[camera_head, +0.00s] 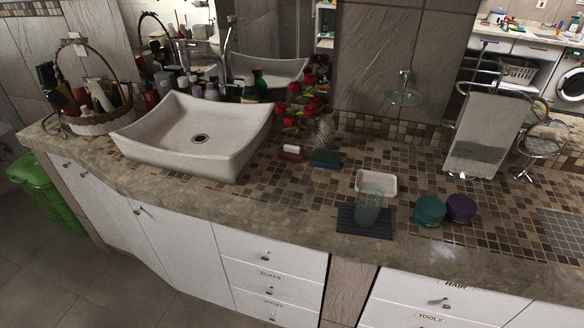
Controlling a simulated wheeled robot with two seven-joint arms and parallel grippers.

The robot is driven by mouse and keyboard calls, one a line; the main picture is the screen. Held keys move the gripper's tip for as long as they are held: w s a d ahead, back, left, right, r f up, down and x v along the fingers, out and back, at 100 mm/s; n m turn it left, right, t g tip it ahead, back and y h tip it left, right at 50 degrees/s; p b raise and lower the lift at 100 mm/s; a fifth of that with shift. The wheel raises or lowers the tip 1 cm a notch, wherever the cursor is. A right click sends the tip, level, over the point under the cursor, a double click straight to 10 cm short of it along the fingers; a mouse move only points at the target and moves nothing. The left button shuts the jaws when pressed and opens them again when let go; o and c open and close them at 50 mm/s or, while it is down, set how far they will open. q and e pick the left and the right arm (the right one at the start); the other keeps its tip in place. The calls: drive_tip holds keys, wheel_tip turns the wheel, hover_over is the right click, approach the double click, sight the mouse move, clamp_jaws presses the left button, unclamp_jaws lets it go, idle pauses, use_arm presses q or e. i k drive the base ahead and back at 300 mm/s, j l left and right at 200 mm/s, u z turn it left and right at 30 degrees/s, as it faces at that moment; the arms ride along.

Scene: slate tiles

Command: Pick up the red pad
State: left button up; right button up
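The red pad (291,150) is a small red block with a paler lower part. It lies on the mosaic-tiled counter, just right of the white basin and in front of the vase of red flowers (304,100). It looks clear of the basin, with nothing on top of it. A similar dark blue-green pad (325,158) lies close to its right. Neither of my grippers shows in the head view.
A clear tumbler (368,204) stands on a dark slatted mat (352,223) by a white dish (388,178). Teal (430,211) and purple (461,208) jars stand to the right. The white basin (165,145) is left. Tiles before the pads are free.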

sight(290, 152)
drive_tip(key=i+j, duration=0.15)
drive_tip(key=j, duration=0.15)
drive_tip(key=i+j+z, duration=0.15)
drive_tip(key=j, duration=0.2)
drive_tip(key=i+j, duration=0.1)
drive_tip(key=j, duration=0.2)
drive_tip(key=i+j+z, duration=0.1)
drive_tip(key=j, duration=0.25)
